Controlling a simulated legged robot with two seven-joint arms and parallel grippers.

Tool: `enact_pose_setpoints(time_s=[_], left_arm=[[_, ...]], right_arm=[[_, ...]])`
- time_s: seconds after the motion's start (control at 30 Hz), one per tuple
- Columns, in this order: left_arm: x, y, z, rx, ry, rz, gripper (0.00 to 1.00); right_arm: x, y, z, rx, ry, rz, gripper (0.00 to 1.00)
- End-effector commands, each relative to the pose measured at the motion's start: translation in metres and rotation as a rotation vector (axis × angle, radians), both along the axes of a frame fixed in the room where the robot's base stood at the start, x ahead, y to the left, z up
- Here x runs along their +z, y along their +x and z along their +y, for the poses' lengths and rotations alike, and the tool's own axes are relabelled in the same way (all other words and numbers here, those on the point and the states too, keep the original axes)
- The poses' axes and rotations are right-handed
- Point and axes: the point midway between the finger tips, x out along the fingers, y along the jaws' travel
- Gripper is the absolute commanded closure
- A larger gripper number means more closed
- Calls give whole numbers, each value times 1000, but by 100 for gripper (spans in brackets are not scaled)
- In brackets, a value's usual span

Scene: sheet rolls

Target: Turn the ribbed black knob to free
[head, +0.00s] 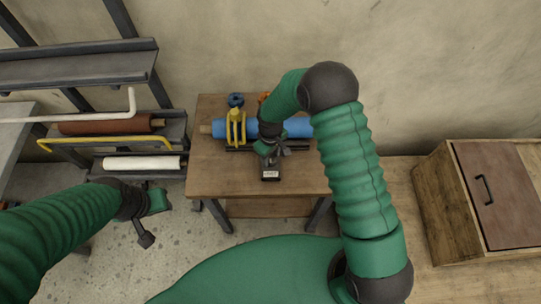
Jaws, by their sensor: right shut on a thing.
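My right arm reaches over the small wooden table, and its gripper (272,154) points down at the front of the roll stand. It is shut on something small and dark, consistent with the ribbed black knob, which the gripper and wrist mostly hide. I cannot read which way the knob is turned. Just in front is a small black block with a white label (270,174), too small to read. A blue roll (220,128) lies across the stand behind the gripper, with a yellow clamp (236,127) around it. My left gripper (149,222) hangs over the floor at left, away from the table; its jaw opening is unclear.
A dark blue knob-like part (236,99) and an orange part (264,97) are behind the roll. At left, a rack holds a brown roll (105,127) and a white roll (142,163). A wooden cabinet (490,195) stands at right. The table's front left (215,178) is clear.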

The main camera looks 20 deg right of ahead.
Motion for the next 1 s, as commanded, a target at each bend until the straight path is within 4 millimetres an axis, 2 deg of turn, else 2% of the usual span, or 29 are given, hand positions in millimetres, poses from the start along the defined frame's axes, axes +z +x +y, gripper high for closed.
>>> enact_pose_setpoints(time_s=[0.23,0.27,0.4,0.77,0.87,1.0], left_arm=[[0,0,0,0,0,0,64],[0,0,0,0,0,0,64],[0,0,0,0,0,0,64],[-1,0,0,0,0,0,64],[-3,0,0,0,0,0,64],[-8,0,0,0,0,0,64]], right_arm=[[1,3,0,1,1,-8,97],[1,3,0,1,1,-8,53],[1,2,0,0,1,-5,36],[5,1,0,-1,0,-4,36],[21,2,0,-2,0,-7,36],[58,2,0,-1,0,-8,36]])
